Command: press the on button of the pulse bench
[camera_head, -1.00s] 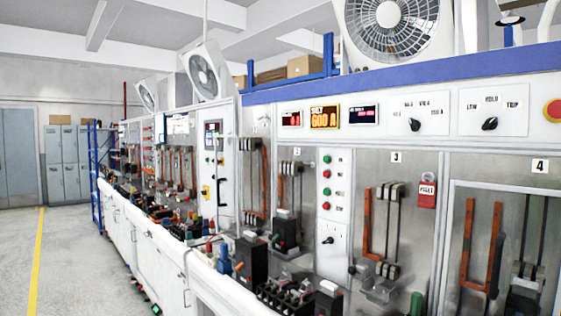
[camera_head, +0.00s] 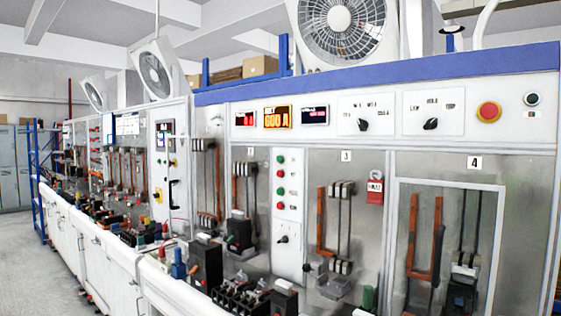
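The pulse bench (camera_head: 420,120) is a long light-grey panel with a blue top band, filling the right and middle of the view. A narrow white strip on it carries green buttons (camera_head: 280,160) and red buttons (camera_head: 280,175), with a dark rotary knob (camera_head: 282,239) below. A large red button (camera_head: 489,112) on a yellow ring and a small dark round button (camera_head: 532,99) are at the upper right. The labels are too small to read, so I cannot tell which button is the on button. Neither of my grippers is in view.
Displays (camera_head: 277,116) and two selector knobs (camera_head: 431,124) are on the upper panel. A red tag (camera_head: 375,188) hangs by bay 3. Black breakers (camera_head: 206,263) crowd the white front ledge (camera_head: 170,285). Grey floor (camera_head: 22,240) is open at the lower left.

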